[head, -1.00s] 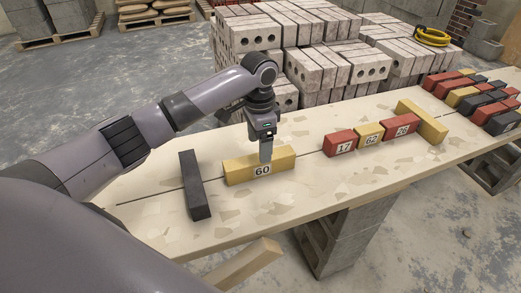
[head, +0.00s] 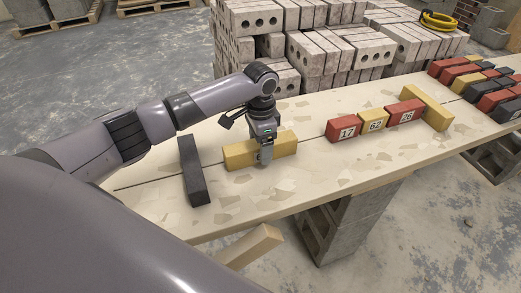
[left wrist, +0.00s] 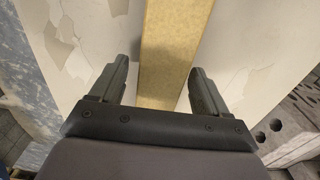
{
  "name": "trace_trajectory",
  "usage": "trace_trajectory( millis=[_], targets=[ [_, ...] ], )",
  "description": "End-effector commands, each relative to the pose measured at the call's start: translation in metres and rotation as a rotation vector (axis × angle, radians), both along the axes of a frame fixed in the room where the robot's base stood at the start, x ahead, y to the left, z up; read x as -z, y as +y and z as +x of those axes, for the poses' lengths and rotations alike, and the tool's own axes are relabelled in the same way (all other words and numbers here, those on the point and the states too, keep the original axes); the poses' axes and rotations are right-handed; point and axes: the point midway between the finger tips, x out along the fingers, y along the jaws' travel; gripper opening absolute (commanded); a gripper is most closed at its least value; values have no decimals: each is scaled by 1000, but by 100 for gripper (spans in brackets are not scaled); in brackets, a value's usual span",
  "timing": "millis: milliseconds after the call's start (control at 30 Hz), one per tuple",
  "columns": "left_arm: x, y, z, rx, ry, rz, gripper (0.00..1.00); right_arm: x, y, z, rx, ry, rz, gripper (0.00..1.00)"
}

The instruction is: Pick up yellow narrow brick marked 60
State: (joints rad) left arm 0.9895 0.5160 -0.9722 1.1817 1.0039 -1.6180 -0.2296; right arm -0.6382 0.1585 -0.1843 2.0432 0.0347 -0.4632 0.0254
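The yellow narrow brick (head: 238,156) lies on the pale board, right of a dark brick; its 60 label, seen earlier, is now hidden behind my gripper. My left gripper (head: 265,158) is down at the brick's middle, pointing downward. In the left wrist view the yellow brick (left wrist: 172,50) runs between the two fingers of my left gripper (left wrist: 161,66). The fingers are spread, with a gap visible on each side of the brick. My right gripper is in neither view.
A dark brick (head: 193,170) lies just left of the yellow one. Bricks 17 (head: 343,129), 62 (head: 373,119) and 26 (head: 405,112) stand in a row to the right, against a yellow brick (head: 426,106). Pale perforated blocks (head: 330,55) are stacked behind the board.

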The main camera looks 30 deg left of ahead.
Motion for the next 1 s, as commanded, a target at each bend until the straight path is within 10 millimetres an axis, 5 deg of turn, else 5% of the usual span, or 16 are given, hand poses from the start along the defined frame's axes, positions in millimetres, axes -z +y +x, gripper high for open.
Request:
trace_trajectory(
  millis=[33, 200, 233, 667, 1000],
  targets=[
    [0, 0, 0, 0, 0, 0, 60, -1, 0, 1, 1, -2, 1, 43],
    [0, 0, 0, 1, 0, 0, 5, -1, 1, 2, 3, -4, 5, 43],
    [0, 0, 0, 1, 0, 0, 0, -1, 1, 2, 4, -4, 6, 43],
    [-15, -1, 1, 1, -5, -2, 0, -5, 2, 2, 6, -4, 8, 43],
    [-92, -1, 2, 1, -9, -4, 0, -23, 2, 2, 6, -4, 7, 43]
  ],
)
